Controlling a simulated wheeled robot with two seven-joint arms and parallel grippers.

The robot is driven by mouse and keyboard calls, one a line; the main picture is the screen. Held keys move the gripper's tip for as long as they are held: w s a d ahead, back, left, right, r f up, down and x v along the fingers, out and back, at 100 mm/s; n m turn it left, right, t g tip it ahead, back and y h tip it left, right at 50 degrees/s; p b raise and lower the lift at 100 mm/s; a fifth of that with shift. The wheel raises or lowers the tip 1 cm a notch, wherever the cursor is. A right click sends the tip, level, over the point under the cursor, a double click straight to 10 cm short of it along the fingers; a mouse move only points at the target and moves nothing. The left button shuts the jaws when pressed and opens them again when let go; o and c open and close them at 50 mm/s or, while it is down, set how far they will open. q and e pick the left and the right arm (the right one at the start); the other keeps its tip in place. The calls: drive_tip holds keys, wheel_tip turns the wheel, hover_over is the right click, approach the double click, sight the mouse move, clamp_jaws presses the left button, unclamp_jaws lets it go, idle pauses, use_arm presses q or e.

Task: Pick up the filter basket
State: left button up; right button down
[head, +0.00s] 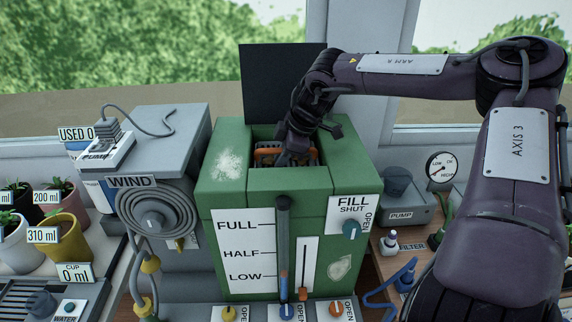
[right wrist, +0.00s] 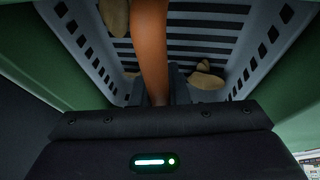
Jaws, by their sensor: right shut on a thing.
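The filter basket sits inside the opening of the green tank (head: 230,185). Its orange handle (head: 268,153) shows in the head view, with the rest mostly hidden by my gripper and the tank walls. In the right wrist view the basket (right wrist: 255,45) is grey with slotted walls and floor, and a few brown stones (right wrist: 206,81) lie in it. My right gripper (head: 293,155) reaches down into the tank opening and is shut on the orange handle (right wrist: 150,45). My left gripper is not in view.
The tank's dark lid (head: 272,80) stands raised behind the opening. Left are a grey box with a coiled hose (head: 152,222) and several potted plants (head: 62,230). Knobs line the front.

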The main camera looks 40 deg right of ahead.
drive_tip(key=shift+r, duration=0.1)
drive_tip(key=shift+r+p, duration=0.35)
wheel_tip(320, 180, up, 30)
drive_tip(key=p, duration=0.9)
drive_tip(key=shift+f, duration=0.2)
idle(0.8)
